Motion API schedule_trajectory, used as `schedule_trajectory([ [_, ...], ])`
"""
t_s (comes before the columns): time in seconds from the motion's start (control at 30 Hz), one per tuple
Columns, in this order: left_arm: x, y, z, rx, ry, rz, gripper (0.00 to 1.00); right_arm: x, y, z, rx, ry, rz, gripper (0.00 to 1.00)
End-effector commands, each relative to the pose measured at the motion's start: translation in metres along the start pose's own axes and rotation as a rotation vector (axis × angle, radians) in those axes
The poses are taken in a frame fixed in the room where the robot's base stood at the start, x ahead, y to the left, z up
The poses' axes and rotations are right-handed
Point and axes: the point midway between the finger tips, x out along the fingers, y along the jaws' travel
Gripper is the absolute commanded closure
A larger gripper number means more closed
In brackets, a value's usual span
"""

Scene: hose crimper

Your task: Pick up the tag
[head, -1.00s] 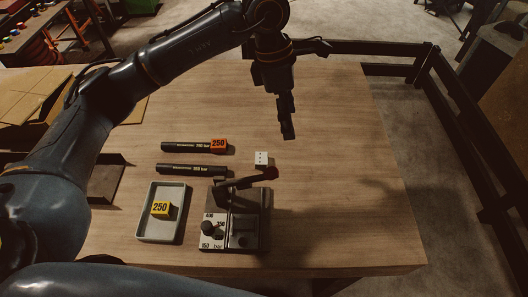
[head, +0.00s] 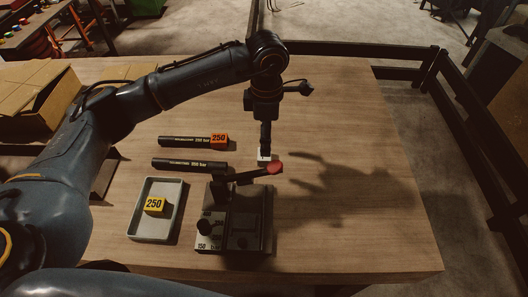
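A yellow block marked 250 (head: 154,205) lies in a grey tray (head: 140,228). An orange block marked 250 (head: 220,139) sits at the right end of the upper black hose (head: 185,139). A small white block (head: 262,161) stands behind the crimper (head: 235,230); I cannot tell which piece is the tag. My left gripper (head: 265,151) points down at the white block and partly covers it. Its fingers appear edge-on, so their opening and any grip are unclear. My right gripper is not in view.
A second black hose (head: 190,163) lies in front of the first. The crimper's red-tipped lever (head: 275,168) rises close to my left gripper. A cardboard box (head: 35,105) stands at the left. The table's right side is clear, with a dark railing (head: 470,160) beyond it.

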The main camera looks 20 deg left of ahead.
Motion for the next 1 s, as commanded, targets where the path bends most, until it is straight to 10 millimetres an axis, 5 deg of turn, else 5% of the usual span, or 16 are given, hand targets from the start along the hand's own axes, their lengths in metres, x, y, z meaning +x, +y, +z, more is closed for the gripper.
schedule_trajectory([
  [0.5, 0.054, 0.001, -0.005, 0.0, -0.001, -0.002, 0.31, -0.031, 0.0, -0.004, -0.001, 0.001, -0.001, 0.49],
  [0.77, 0.061, 0.001, -0.005, 0.0, -0.002, 0.0, 0.31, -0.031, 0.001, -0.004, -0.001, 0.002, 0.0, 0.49],
  [1.0, 0.06, 0.001, -0.005, 0.0, -0.002, 0.0, 0.71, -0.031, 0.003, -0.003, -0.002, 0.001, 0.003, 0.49],
])
